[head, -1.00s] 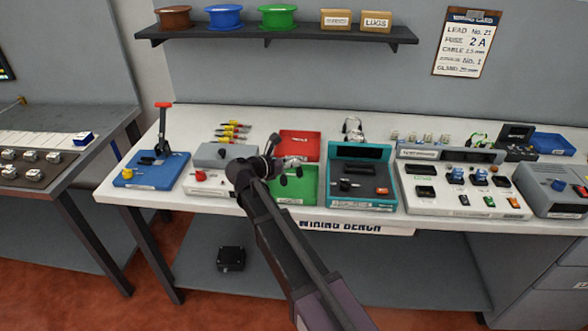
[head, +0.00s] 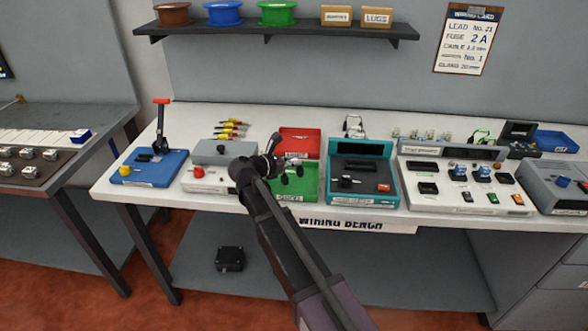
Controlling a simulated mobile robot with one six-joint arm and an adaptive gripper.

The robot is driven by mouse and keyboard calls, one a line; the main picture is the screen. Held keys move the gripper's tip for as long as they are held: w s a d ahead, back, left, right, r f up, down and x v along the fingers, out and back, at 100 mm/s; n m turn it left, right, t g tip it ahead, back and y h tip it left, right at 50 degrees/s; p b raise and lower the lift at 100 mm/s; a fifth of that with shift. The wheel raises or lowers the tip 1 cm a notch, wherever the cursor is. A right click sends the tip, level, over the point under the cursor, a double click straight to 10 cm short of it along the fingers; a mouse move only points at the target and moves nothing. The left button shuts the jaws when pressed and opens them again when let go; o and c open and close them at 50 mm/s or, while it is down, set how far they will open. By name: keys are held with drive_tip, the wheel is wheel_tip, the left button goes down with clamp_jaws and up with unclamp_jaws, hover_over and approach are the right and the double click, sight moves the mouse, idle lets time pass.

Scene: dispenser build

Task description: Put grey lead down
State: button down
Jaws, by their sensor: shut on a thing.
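My gripper (head: 284,174) is over the green tray (head: 308,182) on the white bench. The gripper is shut, and a small grey piece (head: 294,161) shows at its fingers. I take this piece to be the grey lead, but most of it is hidden or too small to make out. I cannot tell whether it touches the tray. My arm hides the left part of the tray.
A red tray (head: 299,139) lies behind the green one. A teal tester (head: 362,148) stands to the right, and a grey device (head: 222,152) to the left. Several coloured leads (head: 232,128) lie behind that device. A loaded shelf (head: 285,36) hangs above.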

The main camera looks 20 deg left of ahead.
drive_tip(key=shift+f, duration=0.5)
drive_tip(key=shift+f+b, duration=0.2)
drive_tip(key=shift+b, duration=0.2)
drive_tip(key=c, duration=0.6)
unclamp_jaws()
drive_tip(key=shift+c, duration=0.2)
drive_tip(key=shift+r, duration=0.25)
drive_tip(key=shift+s+a+p, duration=0.1)
drive_tip(key=shift+s+p, duration=0.05)
drive_tip(key=shift+p, duration=0.2)
drive_tip(key=p+v, duration=0.3)
drive_tip(key=v, duration=0.8)
drive_tip(key=shift+s+a+r, duration=0.2)
drive_tip(key=shift+s, duration=0.1)
